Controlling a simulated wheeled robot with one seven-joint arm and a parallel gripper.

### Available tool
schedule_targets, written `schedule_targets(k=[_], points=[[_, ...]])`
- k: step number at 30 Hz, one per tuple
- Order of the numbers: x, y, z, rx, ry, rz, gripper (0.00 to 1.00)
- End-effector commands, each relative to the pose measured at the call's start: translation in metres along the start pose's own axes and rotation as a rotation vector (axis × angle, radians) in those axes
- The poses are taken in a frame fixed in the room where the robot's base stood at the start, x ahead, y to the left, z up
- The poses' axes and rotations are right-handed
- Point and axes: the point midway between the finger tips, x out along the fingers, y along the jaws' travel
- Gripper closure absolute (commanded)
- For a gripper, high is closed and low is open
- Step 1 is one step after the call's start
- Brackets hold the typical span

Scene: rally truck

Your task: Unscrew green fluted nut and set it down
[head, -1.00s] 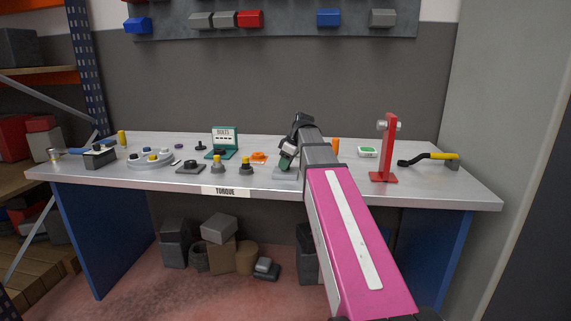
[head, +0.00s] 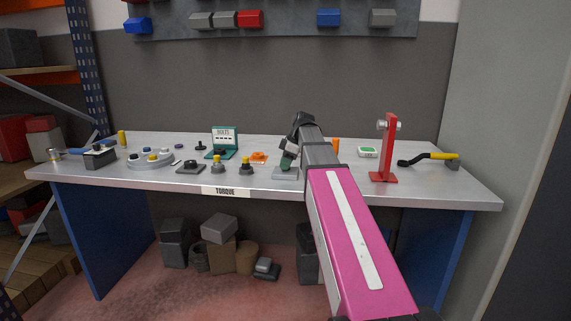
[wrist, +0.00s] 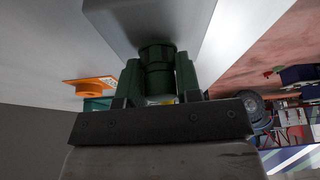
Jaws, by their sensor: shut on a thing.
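The green fluted nut (wrist: 157,70) is dark green and sits between my gripper's two fingers in the wrist view, against a grey block (wrist: 178,22). In the head view the grey block (head: 286,174) stands on the bench near its front edge. My gripper (wrist: 157,80) is shut on the nut, with a finger on either side. My gripper (head: 287,160) also shows in the head view just above the block. The nut itself is too small and hidden to make out there. I cannot tell how far the nut is threaded on.
A red stand (head: 385,150) and a yellow-handled tool (head: 440,157) are to the right.

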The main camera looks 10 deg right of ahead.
Motion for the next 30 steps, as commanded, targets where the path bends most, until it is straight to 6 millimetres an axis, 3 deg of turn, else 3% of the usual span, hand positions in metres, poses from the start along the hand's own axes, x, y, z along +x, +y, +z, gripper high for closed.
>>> schedule_targets(k=[5,30], points=[[-0.0003,0.0028,-0.0003,-0.105,0.000,-0.040,0.82],[-0.0005,0.0031,-0.0008,-0.276,0.000,-0.109,0.82]])
